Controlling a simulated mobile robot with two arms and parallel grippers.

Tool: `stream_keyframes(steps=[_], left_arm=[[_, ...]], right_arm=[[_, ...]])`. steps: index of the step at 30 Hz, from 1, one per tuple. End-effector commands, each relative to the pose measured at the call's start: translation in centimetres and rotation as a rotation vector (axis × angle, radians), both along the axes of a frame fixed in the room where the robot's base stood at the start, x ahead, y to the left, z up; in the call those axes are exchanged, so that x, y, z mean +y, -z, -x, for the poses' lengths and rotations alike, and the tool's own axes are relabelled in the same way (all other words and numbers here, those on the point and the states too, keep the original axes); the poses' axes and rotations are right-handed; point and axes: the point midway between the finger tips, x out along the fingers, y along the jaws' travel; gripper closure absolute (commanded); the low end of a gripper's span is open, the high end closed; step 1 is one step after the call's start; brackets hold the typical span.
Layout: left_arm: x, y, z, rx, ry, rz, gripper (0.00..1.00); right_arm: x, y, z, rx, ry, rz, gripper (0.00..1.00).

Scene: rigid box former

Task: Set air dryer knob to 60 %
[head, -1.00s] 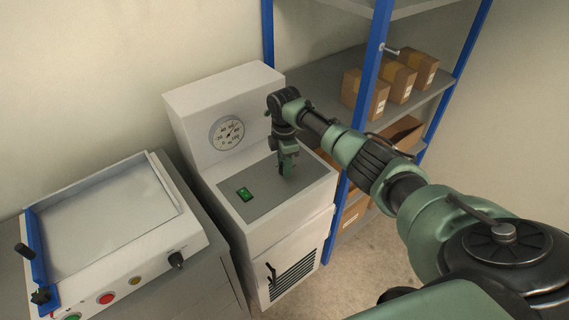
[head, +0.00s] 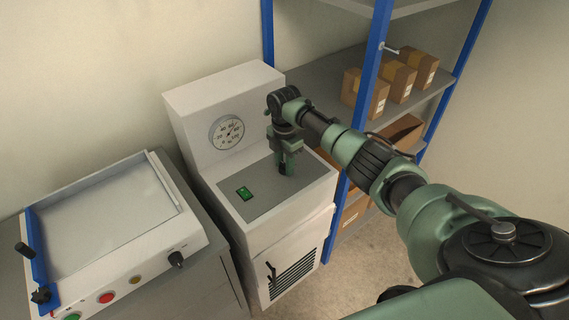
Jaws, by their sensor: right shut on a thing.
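The air dryer (head: 226,95) is a white cabinet with a grey sloping top panel (head: 262,201). A round dial gauge (head: 226,132) with a dark needle is on its upright face. A green switch (head: 244,193) sits on the panel's left part. My right gripper (head: 287,170) points down at the right part of the panel and is shut there. The knob is hidden by the gripper's fingers, so its setting cannot be read. My left gripper is not in view.
A machine with a framed tray (head: 112,222), a black knob and coloured buttons stands at the left. A blue-post shelf (head: 374,70) with cardboard boxes (head: 396,82) is close behind my right arm. The floor (head: 322,285) in front of the dryer is clear.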

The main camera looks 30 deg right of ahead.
Motion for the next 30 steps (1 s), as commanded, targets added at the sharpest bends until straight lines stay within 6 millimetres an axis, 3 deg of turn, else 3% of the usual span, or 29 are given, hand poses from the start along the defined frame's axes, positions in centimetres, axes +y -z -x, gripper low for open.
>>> stream_keyframes(steps=[5,6,8,19,30], left_arm=[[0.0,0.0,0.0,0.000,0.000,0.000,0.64],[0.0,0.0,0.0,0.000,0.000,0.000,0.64],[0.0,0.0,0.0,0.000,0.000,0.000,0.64],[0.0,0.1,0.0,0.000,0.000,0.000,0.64],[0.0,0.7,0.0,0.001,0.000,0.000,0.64]], right_arm=[[0.0,-0.1,-0.1,-0.003,-0.002,0.001,1.00],[0.0,-0.1,-0.1,-0.003,-0.002,0.001,0.55],[0.0,-0.1,-0.1,-0.003,-0.001,0.001,0.44],[0.0,-0.5,-0.1,-0.003,0.000,0.001,0.44],[0.0,-6.3,-0.2,-0.005,-0.002,-0.001,0.44]])
